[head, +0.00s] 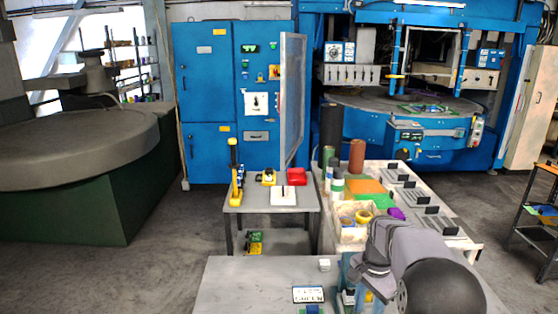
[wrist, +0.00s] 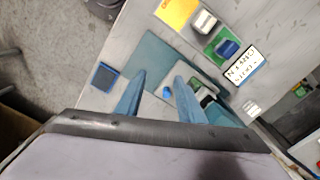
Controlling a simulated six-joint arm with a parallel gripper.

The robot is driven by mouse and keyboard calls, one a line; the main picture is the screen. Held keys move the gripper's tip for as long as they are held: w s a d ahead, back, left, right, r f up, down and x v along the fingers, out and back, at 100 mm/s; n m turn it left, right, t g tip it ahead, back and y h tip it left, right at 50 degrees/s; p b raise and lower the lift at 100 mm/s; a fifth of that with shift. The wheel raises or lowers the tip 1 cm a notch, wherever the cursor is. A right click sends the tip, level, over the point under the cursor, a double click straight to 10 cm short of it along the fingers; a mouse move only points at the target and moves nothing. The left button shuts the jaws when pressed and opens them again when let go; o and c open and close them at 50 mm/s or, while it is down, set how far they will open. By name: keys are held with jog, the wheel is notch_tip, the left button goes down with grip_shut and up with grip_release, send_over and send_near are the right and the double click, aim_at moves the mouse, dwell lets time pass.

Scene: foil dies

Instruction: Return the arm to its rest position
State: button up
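My gripper (wrist: 160,78) shows in the wrist view as two blue fingers with a clear gap between them. It is open, and nothing is gripped between the fingertips. It hangs over the near grey table (head: 245,275). In the head view my arm comes in at the lower right, and the blue fingers (head: 347,272) are partly hidden by the wrist. Below the fingers, the wrist view shows a blue-grey mat (wrist: 150,55) and a light plate with a small blue knob (wrist: 167,92).
A lettered number plate (wrist: 243,66), a green pad with a blue-topped block (wrist: 226,47), a yellow pad (wrist: 176,10) and a dark blue square (wrist: 105,77) lie around the mat. A white workbench (head: 462,240) with bins and cylinders stands beyond. The near table's left part is bare.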

jog(key=s+a+f+n, duration=0.1)
jog(key=s+n, duration=0.3)
jog(key=s, duration=0.4)
jog(key=s+a+f+n, duration=0.1)
jog(key=s+a+n, duration=0.3)
jog(key=s, duration=0.4)
jog(key=s+a+n, duration=0.3)
jog(key=s+n, duration=0.1)
jog(key=s, duration=0.4)
jog(key=shift+f+n, duration=0.3)
jog(key=shift+f, duration=0.1)
